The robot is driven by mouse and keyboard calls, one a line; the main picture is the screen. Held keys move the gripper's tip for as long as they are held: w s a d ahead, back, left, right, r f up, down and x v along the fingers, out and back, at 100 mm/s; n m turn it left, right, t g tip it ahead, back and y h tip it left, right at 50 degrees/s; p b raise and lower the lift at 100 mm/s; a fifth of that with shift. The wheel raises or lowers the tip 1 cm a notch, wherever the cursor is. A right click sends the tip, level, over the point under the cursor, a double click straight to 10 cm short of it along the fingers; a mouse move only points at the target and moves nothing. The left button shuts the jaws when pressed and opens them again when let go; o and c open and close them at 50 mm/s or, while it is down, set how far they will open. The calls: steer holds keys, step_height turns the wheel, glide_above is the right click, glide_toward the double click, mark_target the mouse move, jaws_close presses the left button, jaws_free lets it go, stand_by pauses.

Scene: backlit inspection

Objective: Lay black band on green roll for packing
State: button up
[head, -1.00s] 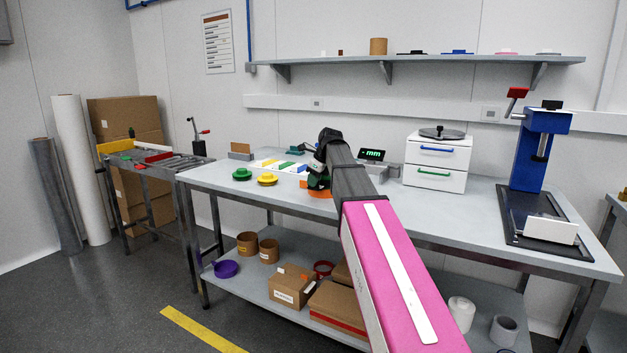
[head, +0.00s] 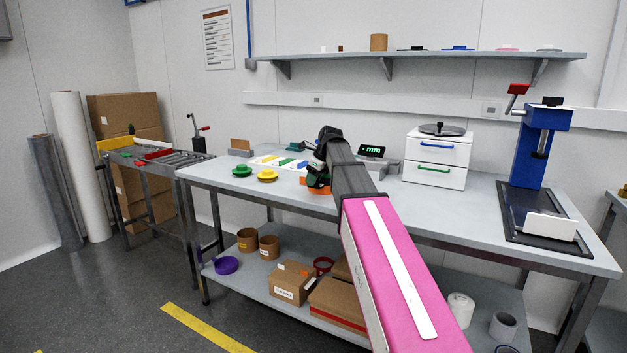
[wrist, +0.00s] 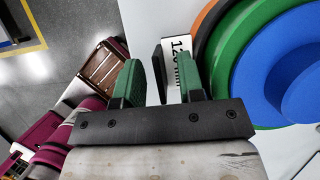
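My gripper (wrist: 158,78) has green finger pads that stand apart. A narrow black piece (wrist: 158,70), possibly the black band, shows between them with pale gaps on both sides. I cannot tell its full shape. Just right of the fingers is a round stack with a blue disc (wrist: 285,75) on top, a green layer (wrist: 222,75) under it and an orange layer (wrist: 202,40) lowest. In the head view my gripper (head: 316,172) is low over the bench above the orange piece (head: 315,188), partly hiding it. A separate green round piece (head: 242,170) sits further left; I cannot tell which is the green roll.
A yellow round piece (head: 267,175) is beside the green one. A display (head: 371,151), white drawers (head: 435,160) and a blue press (head: 540,150) stand to the right. The bench front left is clear.

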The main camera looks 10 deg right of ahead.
steer(key=v, duration=1)
steer(key=shift+r, duration=0.35)
steer(key=shift+d, duration=0.1)
